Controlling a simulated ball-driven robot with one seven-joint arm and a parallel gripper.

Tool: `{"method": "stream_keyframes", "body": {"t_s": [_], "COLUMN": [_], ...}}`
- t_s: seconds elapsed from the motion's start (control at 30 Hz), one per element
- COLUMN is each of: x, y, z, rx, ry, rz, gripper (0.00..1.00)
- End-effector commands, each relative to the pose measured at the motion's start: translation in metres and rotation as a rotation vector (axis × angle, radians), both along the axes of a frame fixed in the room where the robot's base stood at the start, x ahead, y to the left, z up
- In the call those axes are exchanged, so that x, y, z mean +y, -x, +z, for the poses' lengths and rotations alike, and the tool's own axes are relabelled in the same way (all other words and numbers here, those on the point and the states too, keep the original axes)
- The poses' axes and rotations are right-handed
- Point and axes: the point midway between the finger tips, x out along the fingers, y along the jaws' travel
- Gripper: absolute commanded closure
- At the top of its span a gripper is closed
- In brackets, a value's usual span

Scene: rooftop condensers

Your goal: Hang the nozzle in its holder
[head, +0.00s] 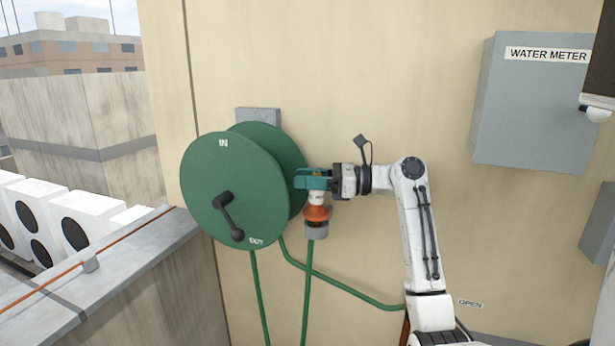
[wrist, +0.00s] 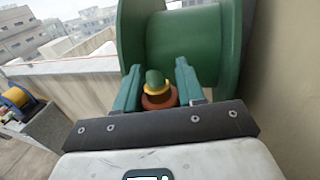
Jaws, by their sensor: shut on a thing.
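The nozzle (head: 317,212) hangs upright just right of the hose reel in the head view, with a white neck, an orange body and a green hose (head: 308,270) running down below it. My gripper (head: 311,180) is shut on its upper part with teal fingers. In the wrist view the nozzle (wrist: 158,92) shows a green end, a yellow ring and an orange-brown collar between my gripper's fingers (wrist: 158,68). A grey cup-like ring (head: 316,231) is at the orange body's lower end. I cannot tell whether it is the holder or part of the nozzle.
The green hose reel (head: 232,175) with a black crank stands close left of my gripper. The beige wall (head: 370,60) is behind it. A grey water meter box (head: 530,110) is at upper right. A parapet (head: 90,280) and white condensers (head: 65,210) are at left.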

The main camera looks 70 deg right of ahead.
Motion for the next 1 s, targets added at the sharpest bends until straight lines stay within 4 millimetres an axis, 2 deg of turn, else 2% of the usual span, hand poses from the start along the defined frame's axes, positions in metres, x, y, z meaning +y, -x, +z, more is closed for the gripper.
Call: {"method": "stream_keyframes", "body": {"t_s": [1.0], "x": [0.000], "y": [0.000], "z": [-0.017], "rx": [0.000], "ry": [0.000], "rz": [0.000], "gripper": [1.00]}}
